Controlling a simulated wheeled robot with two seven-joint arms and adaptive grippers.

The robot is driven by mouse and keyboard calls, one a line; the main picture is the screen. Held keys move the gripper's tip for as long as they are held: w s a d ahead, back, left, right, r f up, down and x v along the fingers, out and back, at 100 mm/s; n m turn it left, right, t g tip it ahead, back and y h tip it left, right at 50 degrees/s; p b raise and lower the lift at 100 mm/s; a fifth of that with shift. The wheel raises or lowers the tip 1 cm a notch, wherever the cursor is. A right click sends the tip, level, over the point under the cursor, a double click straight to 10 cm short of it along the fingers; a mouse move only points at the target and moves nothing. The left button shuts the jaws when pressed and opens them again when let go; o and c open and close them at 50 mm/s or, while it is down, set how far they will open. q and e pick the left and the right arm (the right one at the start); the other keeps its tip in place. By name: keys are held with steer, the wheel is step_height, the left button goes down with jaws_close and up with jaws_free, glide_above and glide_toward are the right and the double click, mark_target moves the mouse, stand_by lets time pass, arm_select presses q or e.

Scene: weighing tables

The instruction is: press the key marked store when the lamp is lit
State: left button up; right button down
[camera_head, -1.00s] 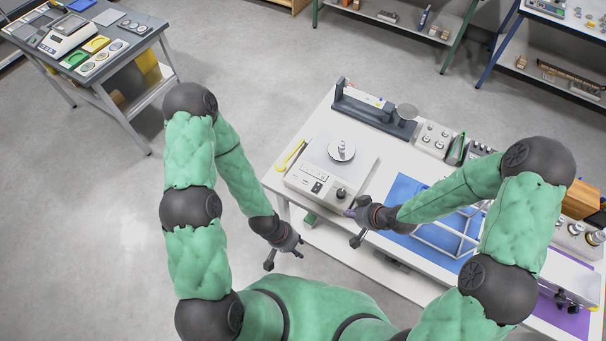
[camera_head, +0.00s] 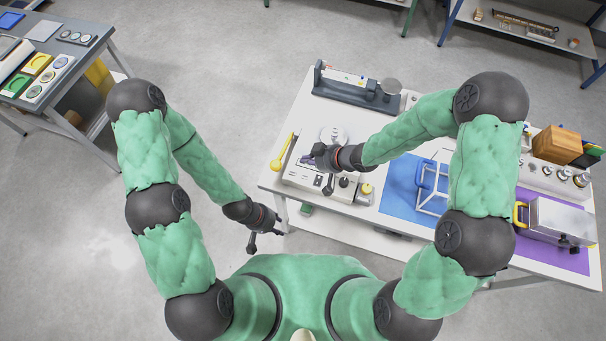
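The pale weighing scale (camera_head: 292,174) stands at the left end of the white table, with a round metal pan (camera_head: 333,133) on top. My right gripper (camera_head: 323,168) is over its front panel, with its fingers spread apart and nothing seen between them. It covers part of the panel. A dark knob (camera_head: 343,182) shows on the panel. The key markings and any lamp are too small or hidden to make out; I cannot tell whether a lamp is lit. My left gripper (camera_head: 265,240) hangs in front of the table's left corner, empty, with fingers apart.
A yellow-handled tool (camera_head: 282,152) lies left of the scale. A small brass-coloured thing (camera_head: 366,189) is at its right. A dark balance (camera_head: 345,90) stands behind. A blue mat (camera_head: 398,197) with a white frame and a metal box (camera_head: 560,222) are to the right.

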steer(key=shift+f, duration=0.1)
steer(key=b, duration=0.8)
glide_above(307, 177)
step_height(307, 177, down, 7)
steer(key=shift+s+f, duration=0.1)
steer(key=shift+f, duration=0.1)
steer(key=shift+f+b, duration=0.3)
steer(key=shift+f, duration=0.35)
stand_by(0.5)
steer(key=shift+f, duration=0.4)
steer(key=shift+f+b, duration=0.35)
stand_by(0.6)
stand_by(0.3)
steer(key=shift+r+p, duration=0.8)
steer(key=shift+p, duration=0.1)
